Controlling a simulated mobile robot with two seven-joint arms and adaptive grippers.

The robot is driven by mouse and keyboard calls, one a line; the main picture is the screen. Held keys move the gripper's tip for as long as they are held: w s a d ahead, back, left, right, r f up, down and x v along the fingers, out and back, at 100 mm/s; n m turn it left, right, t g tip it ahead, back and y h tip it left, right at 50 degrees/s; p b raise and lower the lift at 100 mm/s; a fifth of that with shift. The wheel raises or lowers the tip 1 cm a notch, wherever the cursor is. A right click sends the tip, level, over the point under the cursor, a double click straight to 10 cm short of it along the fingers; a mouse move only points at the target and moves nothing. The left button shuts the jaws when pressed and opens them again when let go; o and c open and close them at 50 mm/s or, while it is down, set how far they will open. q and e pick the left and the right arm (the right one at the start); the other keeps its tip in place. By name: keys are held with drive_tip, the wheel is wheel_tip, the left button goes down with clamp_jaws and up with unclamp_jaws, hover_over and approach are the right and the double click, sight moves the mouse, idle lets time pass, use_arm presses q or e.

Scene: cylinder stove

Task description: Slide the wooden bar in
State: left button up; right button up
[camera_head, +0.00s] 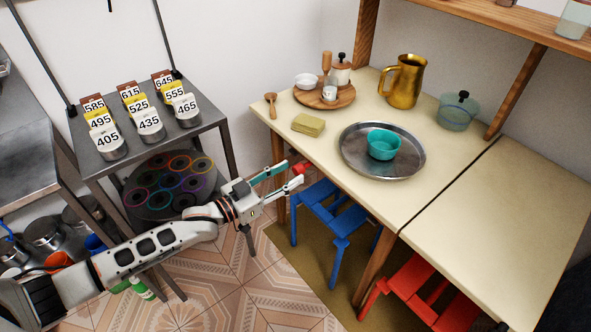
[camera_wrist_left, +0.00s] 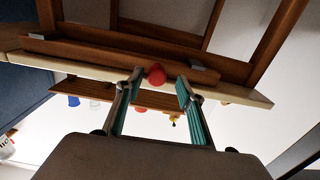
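A red knob (camera_head: 299,168) shows at the left edge of the cream table, just beyond my left gripper's fingertips. It also shows in the left wrist view (camera_wrist_left: 157,74). My left gripper (camera_head: 288,169) is open, its two teal-padded fingers apart, one on each side of the knob in the wrist view (camera_wrist_left: 158,82). I see gaps between the knob and both fingers there. A long wooden bar (camera_wrist_left: 110,50) runs across the table's underside behind the knob. I cannot tell whether the knob is fixed to it. My right gripper is in neither view.
The cream table (camera_head: 345,125) carries a metal tray (camera_head: 350,165) with a teal bowl (camera_head: 384,145), a gold pitcher (camera_head: 404,82) and a sponge (camera_head: 308,125). A blue stool (camera_head: 338,218) stands under it. A dark rack (camera_head: 185,145) with labelled cylinders stands left.

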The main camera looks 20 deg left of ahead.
use_arm(q)
drive_tip(key=v, duration=0.8)
drive_tip(key=shift+s+a, duration=0.1)
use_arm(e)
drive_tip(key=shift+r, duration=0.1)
use_arm(q)
drive_tip(key=s+d+f+n+y+p, duration=0.1)
drive_tip(key=s+d+y+p, duration=0.15)
drive_tip(key=s, duration=0.25)
drive_tip(key=s+d+y+p, duration=0.1)
drive_tip(key=s+d+p, duration=0.25)
drive_tip(key=s, duration=0.25)
drive_tip(key=s+a+f+n+g+y+p, duration=0.1)
drive_tip(key=s+f+g+y+p, duration=0.1)
drive_tip(key=s, duration=0.6)
drive_tip(key=s+a+f+g+y+p, duration=0.1)
drive_tip(key=s+f+g+y+p, duration=0.1)
drive_tip(key=s, duration=0.7)
wheel_tip(320, 180, down, 2)
drive_tip(key=shift+a+f+n+p, duration=0.2)
drive_tip(key=shift+a+n+p, duration=0.2)
drive_tip(key=shift+p, duration=0.5)
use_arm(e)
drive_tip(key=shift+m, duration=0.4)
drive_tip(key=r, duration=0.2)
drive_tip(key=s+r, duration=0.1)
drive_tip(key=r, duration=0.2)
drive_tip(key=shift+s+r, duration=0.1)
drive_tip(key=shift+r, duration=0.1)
